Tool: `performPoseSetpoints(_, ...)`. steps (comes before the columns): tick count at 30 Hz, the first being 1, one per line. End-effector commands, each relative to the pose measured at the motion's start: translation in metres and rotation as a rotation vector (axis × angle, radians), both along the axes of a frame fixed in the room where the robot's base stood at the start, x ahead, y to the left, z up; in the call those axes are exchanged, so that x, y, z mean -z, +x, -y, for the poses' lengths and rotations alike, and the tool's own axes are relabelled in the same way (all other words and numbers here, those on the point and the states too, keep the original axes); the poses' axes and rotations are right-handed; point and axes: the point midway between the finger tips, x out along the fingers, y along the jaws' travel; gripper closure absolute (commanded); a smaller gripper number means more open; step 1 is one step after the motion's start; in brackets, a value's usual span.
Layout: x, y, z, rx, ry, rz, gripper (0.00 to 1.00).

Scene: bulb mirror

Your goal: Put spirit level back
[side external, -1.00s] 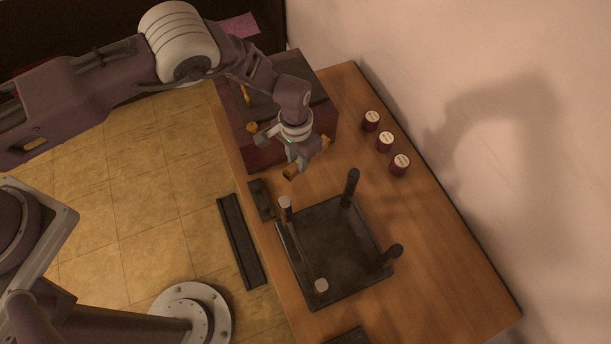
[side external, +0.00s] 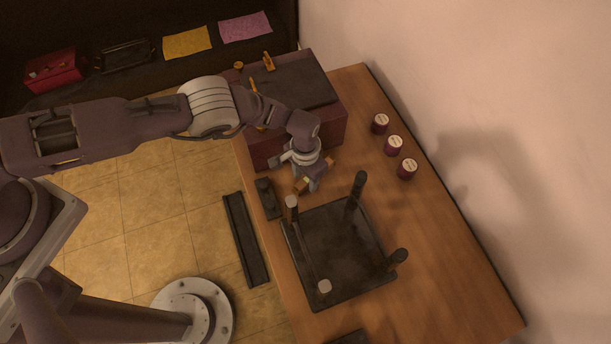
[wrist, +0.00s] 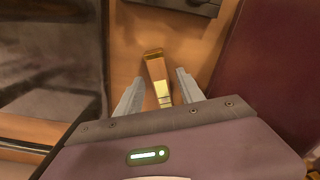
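The spirit level is a short wood-coloured bar with brass-like parts. In the side view its near end (side external: 300,187) and far end stick out on either side of my gripper (side external: 311,178). In the wrist view the spirit level (wrist: 157,78) lies between my two fingers (wrist: 160,82), which are close to its sides. I cannot tell whether the level touches the table. Its middle is partly hidden by my fingers.
The dark red chest (side external: 325,130) with yellow tools on top is just behind my gripper. The dark square frame (side external: 340,255) with upright legs is in front. A small dark block (side external: 267,198) lies left. Three dark red cans (side external: 394,145) stand right.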

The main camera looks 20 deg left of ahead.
Motion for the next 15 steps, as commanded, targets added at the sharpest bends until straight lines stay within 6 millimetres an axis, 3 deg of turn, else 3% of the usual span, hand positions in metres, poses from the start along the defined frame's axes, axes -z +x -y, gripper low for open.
performPoseSetpoints(10, -0.005, 0.0, 0.0, -0.002, 0.0, -0.001, 0.55)
performPoseSetpoints(15, -0.041, 0.0, 0.001, -0.002, -0.001, 0.001, 0.55)
